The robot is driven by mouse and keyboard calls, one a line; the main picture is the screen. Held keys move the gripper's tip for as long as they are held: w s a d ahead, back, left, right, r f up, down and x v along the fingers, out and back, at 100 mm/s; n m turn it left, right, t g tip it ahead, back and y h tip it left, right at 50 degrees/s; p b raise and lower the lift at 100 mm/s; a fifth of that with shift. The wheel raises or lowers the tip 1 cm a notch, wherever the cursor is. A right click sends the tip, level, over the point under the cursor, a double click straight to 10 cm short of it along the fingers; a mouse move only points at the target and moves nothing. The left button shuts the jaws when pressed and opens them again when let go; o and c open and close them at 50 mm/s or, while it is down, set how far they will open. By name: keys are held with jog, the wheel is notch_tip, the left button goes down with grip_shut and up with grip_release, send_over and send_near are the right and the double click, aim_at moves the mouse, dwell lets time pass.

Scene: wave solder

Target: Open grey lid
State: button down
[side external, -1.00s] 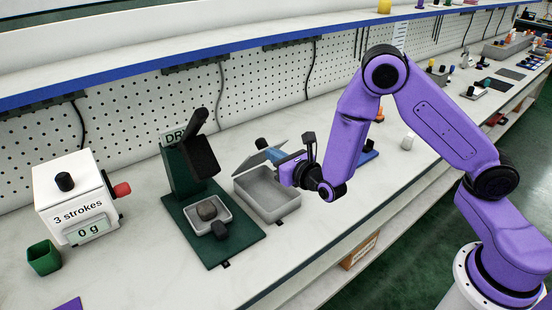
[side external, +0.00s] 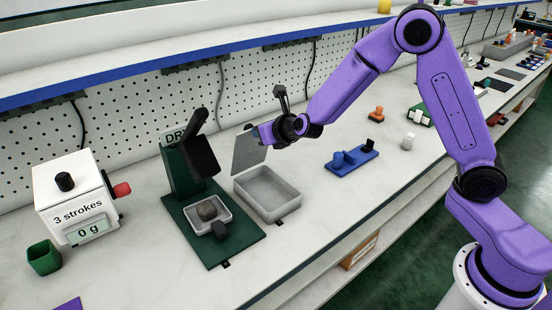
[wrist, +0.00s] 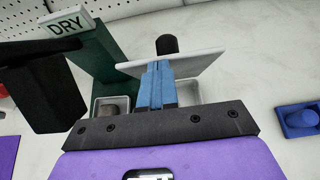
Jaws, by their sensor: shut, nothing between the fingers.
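The grey lid (side external: 249,150) stands raised, close to upright, at the back edge of the grey box (side external: 270,193). The box is open at the top and its inside looks empty. My gripper (side external: 262,135) is at the lid's upper right part in the side view. In the wrist view my gripper's blue fingers (wrist: 156,84) are closed together against the lid (wrist: 185,66), which shows nearly edge-on. A dark knob (wrist: 167,44) shows beyond the lid. The box is mostly hidden behind the fingers there.
A green stand marked DRY (side external: 180,165) with a dark arm and a small tray (side external: 222,224) is close left of the box. A white dispenser (side external: 75,195) stands farther left. A blue fixture (side external: 350,161) lies to the right, with clear bench between.

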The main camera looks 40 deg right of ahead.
jog(key=shift+w+r, duration=0.3)
jog(key=shift+w, duration=0.45)
jog(key=shift+w+r, duration=0.3)
jog(key=shift+w, duration=0.45)
